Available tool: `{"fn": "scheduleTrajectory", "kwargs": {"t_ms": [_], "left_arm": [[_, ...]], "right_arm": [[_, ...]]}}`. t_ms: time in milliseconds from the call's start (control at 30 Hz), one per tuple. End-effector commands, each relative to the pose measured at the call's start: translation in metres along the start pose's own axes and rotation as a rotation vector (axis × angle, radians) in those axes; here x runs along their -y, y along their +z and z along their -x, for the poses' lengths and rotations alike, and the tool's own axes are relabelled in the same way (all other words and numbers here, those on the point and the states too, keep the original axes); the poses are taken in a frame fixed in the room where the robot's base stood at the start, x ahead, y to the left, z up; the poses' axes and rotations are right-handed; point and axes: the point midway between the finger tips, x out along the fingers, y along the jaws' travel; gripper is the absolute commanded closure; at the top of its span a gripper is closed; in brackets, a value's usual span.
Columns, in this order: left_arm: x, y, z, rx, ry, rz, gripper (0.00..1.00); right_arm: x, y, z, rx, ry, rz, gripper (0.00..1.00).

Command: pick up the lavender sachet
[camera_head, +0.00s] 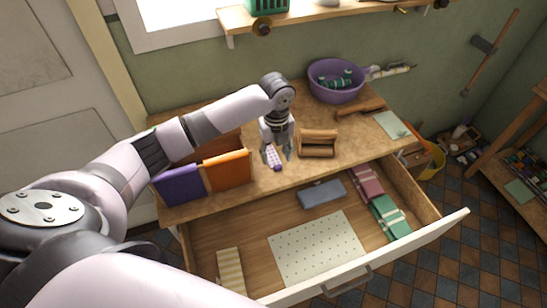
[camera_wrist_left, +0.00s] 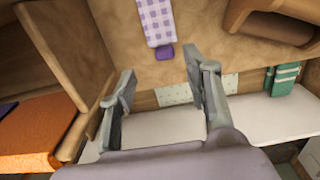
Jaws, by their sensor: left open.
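The lavender sachet (camera_head: 273,157), a small purple-and-white checked pouch, lies on the wooden tabletop near its front edge. In the left wrist view the sachet (camera_wrist_left: 158,22) shows at the top, with a plain purple end towards me, and its far part is cut off by the frame. My left gripper (camera_head: 277,153) points down over the sachet, with its fingers apart. In the left wrist view the open fingers (camera_wrist_left: 158,75) have nothing between them, and the sachet's near end lies just beyond them. My right gripper is not in view.
A purple and an orange folder (camera_head: 228,170) stand left of the gripper. A wooden rack (camera_head: 318,143) stands close on the right. A purple basin (camera_head: 337,82) is at the back. Below, an open drawer (camera_head: 225,227) holds cloth bundles and a dotted sheet.

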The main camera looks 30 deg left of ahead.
Motion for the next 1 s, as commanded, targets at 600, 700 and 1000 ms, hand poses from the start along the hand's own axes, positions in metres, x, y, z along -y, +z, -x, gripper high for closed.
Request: {"fn": "scheduleTrajectory", "kwargs": {"t_ms": [600,700,1000], "left_arm": [[0.006,0.002,-0.053,0.001,0.001,-0.001,0.55],[0.006,0.002,-0.052,0.001,0.001,-0.001,0.56],[0.006,0.003,-0.052,0.001,0.001,-0.001,0.76]], "right_arm": [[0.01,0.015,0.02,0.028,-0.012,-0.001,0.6],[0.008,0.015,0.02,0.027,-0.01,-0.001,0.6],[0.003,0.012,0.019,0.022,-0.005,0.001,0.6]]}}
